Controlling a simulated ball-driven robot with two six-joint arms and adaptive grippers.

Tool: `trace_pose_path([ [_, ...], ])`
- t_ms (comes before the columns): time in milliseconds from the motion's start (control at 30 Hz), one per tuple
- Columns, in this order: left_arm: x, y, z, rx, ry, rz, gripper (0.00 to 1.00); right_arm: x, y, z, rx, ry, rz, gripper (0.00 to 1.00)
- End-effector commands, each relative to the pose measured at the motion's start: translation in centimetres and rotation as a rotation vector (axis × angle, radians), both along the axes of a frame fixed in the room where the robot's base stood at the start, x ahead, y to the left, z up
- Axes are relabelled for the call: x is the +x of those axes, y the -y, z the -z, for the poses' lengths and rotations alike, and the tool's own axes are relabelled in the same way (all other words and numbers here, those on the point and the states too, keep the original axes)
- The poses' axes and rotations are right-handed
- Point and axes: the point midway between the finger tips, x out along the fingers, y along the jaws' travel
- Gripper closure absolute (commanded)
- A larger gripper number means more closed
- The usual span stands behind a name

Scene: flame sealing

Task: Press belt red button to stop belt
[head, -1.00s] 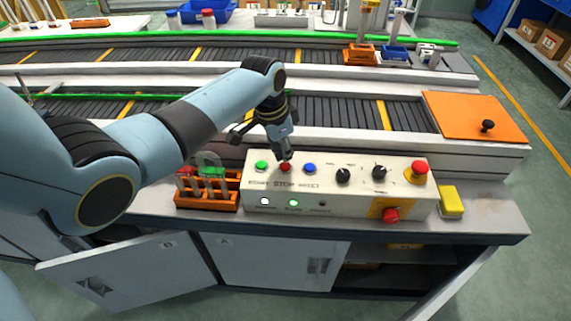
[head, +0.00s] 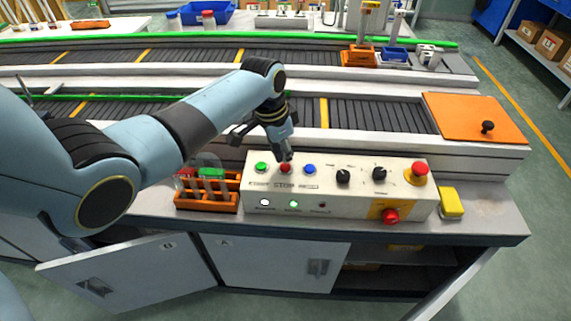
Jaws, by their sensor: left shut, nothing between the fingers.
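The white control panel (head: 340,199) stands at the front of the bench. Its red stop button (head: 285,168) is in the top row between a green button (head: 261,167) and a blue button (head: 309,169). My left gripper (head: 286,157) is shut and empty, pointing down right over the red button. Its tips look at or just above the button; I cannot tell whether they touch. The near conveyor belt (head: 370,115) has dark slats with yellow stripes. My right gripper is not in view.
An orange rack with tubes (head: 206,188) stands just left of the panel. A red knob (head: 416,171) and a yellow block (head: 451,202) are at the right. Indicator lamps (head: 293,204) are on the panel front.

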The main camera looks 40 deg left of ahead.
Motion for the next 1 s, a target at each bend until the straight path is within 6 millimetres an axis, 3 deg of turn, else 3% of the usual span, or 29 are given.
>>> trace_pose_path([
  [1000, 0.0, 0.0, 1.3, 0.000, 0.001, 0.000, 1.00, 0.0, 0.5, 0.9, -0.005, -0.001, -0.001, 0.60],
])
